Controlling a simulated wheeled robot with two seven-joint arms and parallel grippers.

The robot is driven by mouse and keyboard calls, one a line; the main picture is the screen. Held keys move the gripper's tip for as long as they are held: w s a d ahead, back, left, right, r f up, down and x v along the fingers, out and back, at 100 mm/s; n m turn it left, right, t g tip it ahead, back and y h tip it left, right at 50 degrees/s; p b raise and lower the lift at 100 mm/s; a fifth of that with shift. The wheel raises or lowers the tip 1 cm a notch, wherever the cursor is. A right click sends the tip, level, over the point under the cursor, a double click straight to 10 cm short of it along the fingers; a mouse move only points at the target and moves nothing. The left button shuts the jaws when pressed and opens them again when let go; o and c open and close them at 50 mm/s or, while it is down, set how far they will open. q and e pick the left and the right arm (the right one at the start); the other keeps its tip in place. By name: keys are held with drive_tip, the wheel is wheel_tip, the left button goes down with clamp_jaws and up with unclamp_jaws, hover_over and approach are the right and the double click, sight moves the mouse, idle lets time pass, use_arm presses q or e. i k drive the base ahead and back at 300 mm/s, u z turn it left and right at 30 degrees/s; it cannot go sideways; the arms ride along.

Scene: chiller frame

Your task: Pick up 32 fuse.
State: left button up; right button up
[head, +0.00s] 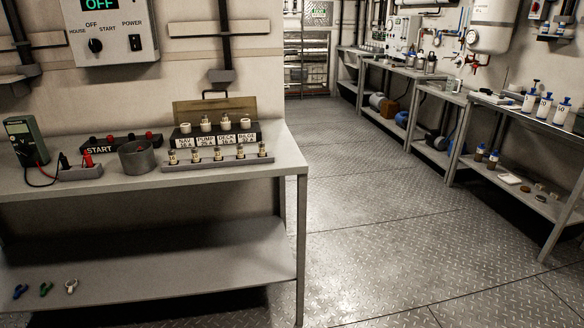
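Several small fuses (218,153) with pale bodies and dark gold ends stand upright in a row in a long grey rack (218,163) near the front right of the workbench. Their ratings are too small to read, so I cannot tell which is the 32 fuse. Behind the rack is a dark fuse box (186,133) with its brown lid (214,110) raised. White round caps (225,122) sit on its top, and white labels run along its front. Neither of my grippers shows in this view.
On the grey bench (120,186), left of the rack, are a grey cup (137,157), a START switch strip (95,151) and a multimeter (27,141) with leads. A control box (108,32) hangs above. The floor right of the bench is clear.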

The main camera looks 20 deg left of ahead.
sight(217, 148)
drive_tip(key=z, duration=0.25)
drive_tip(key=k, duration=0.4)
drive_tip(key=u, duration=0.55)
drive_tip(key=i, duration=1.45)
drive_tip(key=u, duration=1.45)
